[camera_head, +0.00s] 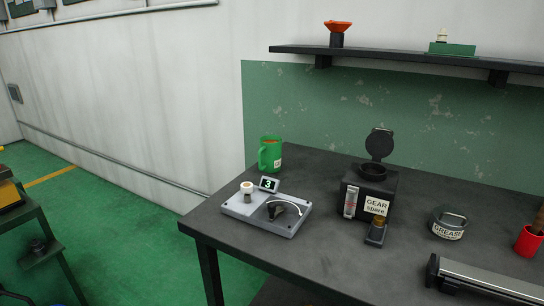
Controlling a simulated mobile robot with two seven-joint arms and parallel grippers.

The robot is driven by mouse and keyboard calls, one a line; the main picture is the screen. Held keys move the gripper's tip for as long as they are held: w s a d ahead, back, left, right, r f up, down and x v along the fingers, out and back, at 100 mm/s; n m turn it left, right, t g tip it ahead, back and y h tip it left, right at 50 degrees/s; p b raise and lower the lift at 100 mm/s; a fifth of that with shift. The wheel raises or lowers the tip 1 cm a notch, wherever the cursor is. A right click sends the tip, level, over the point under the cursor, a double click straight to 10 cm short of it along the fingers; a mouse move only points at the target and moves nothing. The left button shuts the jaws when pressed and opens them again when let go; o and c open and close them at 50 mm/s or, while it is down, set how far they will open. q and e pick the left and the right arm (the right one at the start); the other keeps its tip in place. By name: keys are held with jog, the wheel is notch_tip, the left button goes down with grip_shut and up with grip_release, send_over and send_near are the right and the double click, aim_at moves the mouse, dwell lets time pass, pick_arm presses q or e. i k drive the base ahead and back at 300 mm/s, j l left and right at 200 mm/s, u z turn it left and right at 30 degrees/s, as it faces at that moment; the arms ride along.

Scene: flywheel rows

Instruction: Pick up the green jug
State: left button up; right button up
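The green jug (270,155) stands upright at the back left of the dark table (225,225), close to the wall. Its handle is on the left side, it has a small pale label low on its right, and something orange-brown shows at its open top. Neither of my grippers is in the head view.
A grey panel with a "3" display (265,211) sits in front of the jug. Right of it are a black "GEAR spare" box (368,190) with its lid up, a grease tin (449,225) and a red cup (528,241). A shelf (400,55) hangs above.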

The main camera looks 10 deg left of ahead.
aim_at(270, 152)
jog(key=j+z, duration=0.15)
jog(key=z, duration=0.5)
jog(key=j+z, duration=0.3)
jog(key=k+j+z, duration=0.1)
jog(key=j+z, duration=0.15)
jog(key=j, duration=0.15)
jog(key=k+j+z, duration=0.15)
jog(key=j, duration=0.2)
jog(key=k+j+z, duration=0.1)
jog(key=j, duration=0.3)
